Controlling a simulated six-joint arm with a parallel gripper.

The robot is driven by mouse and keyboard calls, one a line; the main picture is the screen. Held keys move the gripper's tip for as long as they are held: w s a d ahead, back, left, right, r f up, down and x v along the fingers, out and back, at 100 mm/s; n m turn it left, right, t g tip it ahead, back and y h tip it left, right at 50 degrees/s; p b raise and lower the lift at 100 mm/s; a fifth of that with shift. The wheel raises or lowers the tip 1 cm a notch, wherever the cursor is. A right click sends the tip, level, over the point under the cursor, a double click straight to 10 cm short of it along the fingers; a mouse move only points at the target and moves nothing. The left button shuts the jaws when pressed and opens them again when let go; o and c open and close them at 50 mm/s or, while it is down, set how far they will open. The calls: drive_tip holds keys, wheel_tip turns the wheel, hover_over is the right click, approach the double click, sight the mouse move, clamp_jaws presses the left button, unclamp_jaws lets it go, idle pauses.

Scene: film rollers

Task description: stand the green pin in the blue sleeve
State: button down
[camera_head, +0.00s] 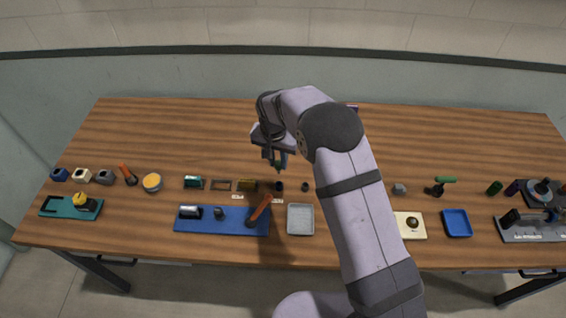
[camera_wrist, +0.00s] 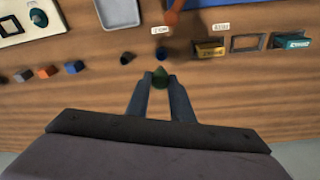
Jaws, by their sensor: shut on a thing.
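My gripper (camera_head: 277,166) hangs above the middle of the table, in front of the row of small parts. In the wrist view its two fingers (camera_wrist: 160,78) are shut on the green pin (camera_wrist: 160,76), which shows as a dark green tip between them. A small dark blue sleeve (camera_wrist: 160,53) stands on the table just beyond the pin in that view. In the head view the sleeve (camera_head: 279,187) is below and in front of the fingers. The pin is apart from the sleeve in the picture, and its lower end is hard to make out.
A small dark round part (camera_head: 304,187) stands right of the sleeve. A gold block (camera_head: 247,184) is close on its left. In front lie a grey tray (camera_head: 300,219) and a blue mat (camera_head: 235,227) with an orange-handled tool (camera_head: 260,208). The table behind the row is largely clear.

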drive_tip(key=shift+f, duration=0.15)
drive_tip(key=shift+f+b, duration=2.8)
drive_tip(key=shift+f, duration=1.35)
drive_tip(key=shift+f, duration=0.1)
drive_tip(key=c, duration=1.1)
unclamp_jaws()
drive_tip(key=shift+r+p, duration=2.05)
drive_tip(key=shift+r, duration=1.45)
